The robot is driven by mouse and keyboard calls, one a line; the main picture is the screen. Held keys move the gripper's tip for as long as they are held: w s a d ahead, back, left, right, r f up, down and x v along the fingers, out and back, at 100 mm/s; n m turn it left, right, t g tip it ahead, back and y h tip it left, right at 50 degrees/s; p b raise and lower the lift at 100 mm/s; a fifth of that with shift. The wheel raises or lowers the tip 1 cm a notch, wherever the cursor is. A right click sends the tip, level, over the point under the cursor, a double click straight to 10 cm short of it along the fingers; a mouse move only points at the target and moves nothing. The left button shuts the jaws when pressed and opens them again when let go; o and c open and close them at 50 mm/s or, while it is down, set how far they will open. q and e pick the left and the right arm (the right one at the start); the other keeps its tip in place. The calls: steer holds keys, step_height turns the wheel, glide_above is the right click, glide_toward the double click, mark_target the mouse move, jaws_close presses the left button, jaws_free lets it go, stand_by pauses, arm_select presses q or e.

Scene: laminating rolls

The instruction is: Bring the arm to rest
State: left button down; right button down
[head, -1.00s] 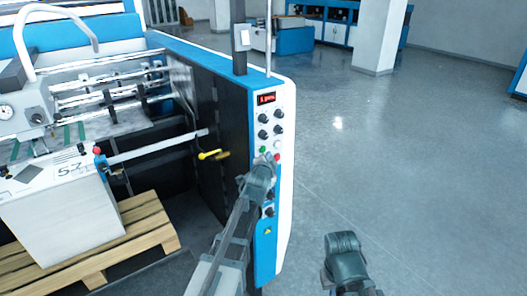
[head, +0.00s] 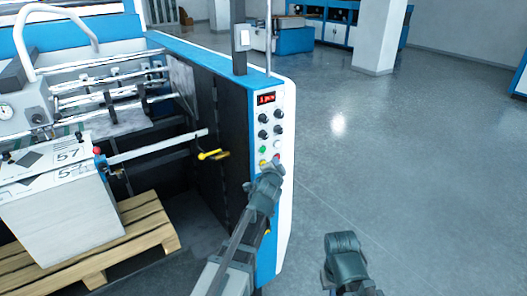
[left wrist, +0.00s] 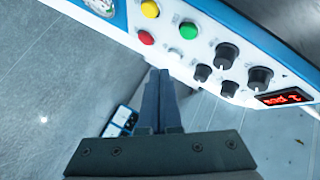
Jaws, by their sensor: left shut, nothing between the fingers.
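My left gripper (head: 274,164) is shut and empty in front of the machine's white control panel (head: 284,122). In the left wrist view its two fingers (left wrist: 160,78) lie together and point at the panel's edge, near the red button (left wrist: 146,38). Nothing is between them. Whether the tips touch the panel cannot be told. My right arm (head: 343,248) shows at the bottom of the head view, low over the floor. Its fingers are hidden.
The panel carries black knobs (left wrist: 227,54), a green button (left wrist: 188,30), a yellow button (left wrist: 150,9) and a red display (left wrist: 284,97). A paper stack (head: 62,215) stands on a wooden pallet (head: 150,222) at left. The floor (head: 420,160) right of the machine is clear.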

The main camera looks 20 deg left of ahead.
arm_select(q)
steer(key=s+d+f+n+g+b, duration=0.2)
steer(key=s+d+f+g, duration=0.2)
steer(key=s+f, duration=0.35)
steer(key=s+d+f+n+g+b, duration=0.2)
steer(key=s+d+f+g, duration=0.2)
steer(key=s+f, duration=0.4)
steer(key=s+d+f+n+g+b, duration=0.1)
steer(key=s+d+f+g, duration=0.2)
steer(key=s, duration=0.6)
steer(key=s+d+f+n+g+h+b, duration=0.1)
steer(key=s+f+g, duration=0.3)
steer(key=s, duration=0.5)
steer(key=shift+s+d+f+b, duration=0.3)
steer(key=shift+d+f, duration=0.2)
steer(key=shift+d, duration=0.4)
stand_by(1.8)
